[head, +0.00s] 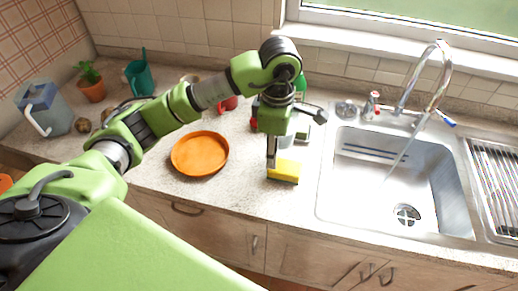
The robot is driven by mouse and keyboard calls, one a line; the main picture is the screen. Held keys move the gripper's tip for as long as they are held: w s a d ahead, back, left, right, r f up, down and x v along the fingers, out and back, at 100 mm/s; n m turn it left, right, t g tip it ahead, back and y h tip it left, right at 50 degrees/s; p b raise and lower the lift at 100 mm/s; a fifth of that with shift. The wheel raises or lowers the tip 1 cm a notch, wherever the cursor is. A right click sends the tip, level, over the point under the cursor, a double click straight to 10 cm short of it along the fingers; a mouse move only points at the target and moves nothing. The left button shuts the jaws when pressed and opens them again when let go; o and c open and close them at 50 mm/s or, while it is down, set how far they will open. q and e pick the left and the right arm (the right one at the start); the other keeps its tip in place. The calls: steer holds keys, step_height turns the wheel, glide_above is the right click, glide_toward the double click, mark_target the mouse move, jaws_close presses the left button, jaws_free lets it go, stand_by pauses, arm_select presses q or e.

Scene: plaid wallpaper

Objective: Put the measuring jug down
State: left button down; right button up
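My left gripper (292,140) hangs over the counter between the orange plate and the sink, above a yellow sponge (284,171). One finger points down and the other shows to the right. A small greyish shape shows between or behind the fingers; I cannot tell whether it is held or what it is. No measuring jug can be clearly made out near the gripper. A teal jug-like vessel (139,75) stands at the back left of the counter, far from the gripper. My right gripper is not in view.
An orange plate (200,154) lies left of the gripper. The steel sink (330,190) with its tap (436,80) is to the right. A grey-blue container with a white handle (45,108) and a potted plant (91,85) stand at the left. Counter in front of the sponge is clear.

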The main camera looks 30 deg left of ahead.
arm_select(q)
steer(key=p, duration=0.2)
glide_above(262, 164)
steer(key=d, duration=0.1)
steer(key=f, duration=0.2)
steer(key=s+f, duration=0.1)
steer(key=f, duration=0.1)
steer(key=shift+d+f, duration=0.1)
steer(key=shift+f, duration=0.25)
steer(key=shift+w+a+f, duration=0.3)
steer(key=shift+f, duration=0.2)
steer(key=f+p, duration=0.2)
steer(key=f, duration=0.1)
steer(key=shift+w+a, duration=0.1)
steer(key=shift+a, duration=0.1)
steer(key=shift+f, duration=0.35)
steer(key=c, duration=1.3)
jaws_free()
steer(key=shift+o, duration=0.2)
